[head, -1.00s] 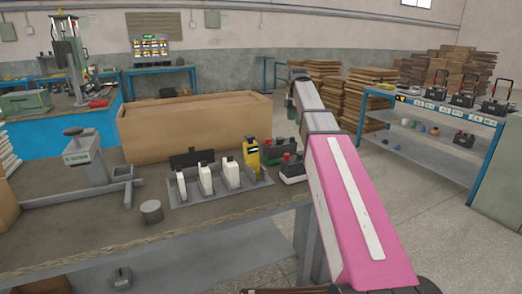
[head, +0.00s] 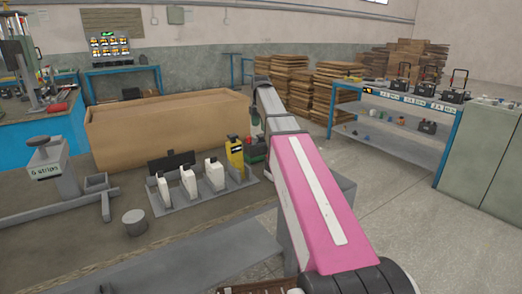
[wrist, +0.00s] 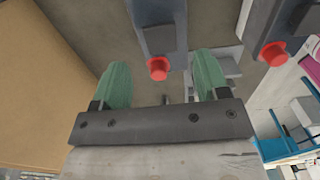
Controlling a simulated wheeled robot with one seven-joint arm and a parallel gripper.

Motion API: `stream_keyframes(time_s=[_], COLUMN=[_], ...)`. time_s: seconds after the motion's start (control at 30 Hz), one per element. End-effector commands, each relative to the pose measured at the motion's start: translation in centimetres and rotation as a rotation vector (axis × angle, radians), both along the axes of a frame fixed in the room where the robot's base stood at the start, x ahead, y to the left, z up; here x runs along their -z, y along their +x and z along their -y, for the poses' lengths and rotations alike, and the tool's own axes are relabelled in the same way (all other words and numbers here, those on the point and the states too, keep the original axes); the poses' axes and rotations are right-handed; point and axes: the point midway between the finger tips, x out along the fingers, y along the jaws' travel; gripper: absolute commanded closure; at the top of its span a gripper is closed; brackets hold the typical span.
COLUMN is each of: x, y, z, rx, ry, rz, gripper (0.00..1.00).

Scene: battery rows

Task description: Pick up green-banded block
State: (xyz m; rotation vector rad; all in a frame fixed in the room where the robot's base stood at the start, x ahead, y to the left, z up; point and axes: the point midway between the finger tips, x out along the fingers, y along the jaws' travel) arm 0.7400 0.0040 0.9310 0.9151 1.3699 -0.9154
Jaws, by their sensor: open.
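My gripper (wrist: 162,80) is open, its two green fingers spread apart and empty. In the wrist view a grey block (wrist: 160,22) with a red cap lies ahead of the gap between the fingers, and a second grey block (wrist: 285,25) with a red cap is to the right. No green band shows on either there.
A grey rack (head: 205,196) holds several white blocks and a yellow block (head: 235,155) on the workbench. A large cardboard box (head: 165,130) stands behind it. A grey cylinder (head: 135,222) and a scale-like device (head: 46,172) are to the left.

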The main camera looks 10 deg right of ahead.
Motion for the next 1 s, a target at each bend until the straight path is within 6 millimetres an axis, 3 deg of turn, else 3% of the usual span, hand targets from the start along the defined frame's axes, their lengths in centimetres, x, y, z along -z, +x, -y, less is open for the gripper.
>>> stream_keyframes(time_s=[0.3,0.57,0.6,0.8,1.0], x=[4.1,4.5,4.5,4.5,4.4], y=[-0.1,0.0,0.0,0.0,0.0], z=[0.4,0.4,0.4,0.4,0.4], rx=[0.0,0.0,0.0,0.0,0.0], ry=[0.0,0.0,0.0,0.0,0.0], rz=[0.0,0.0,0.0,0.0,0.001], gripper=[0.32,0.32,0.38,1.0,1.0])
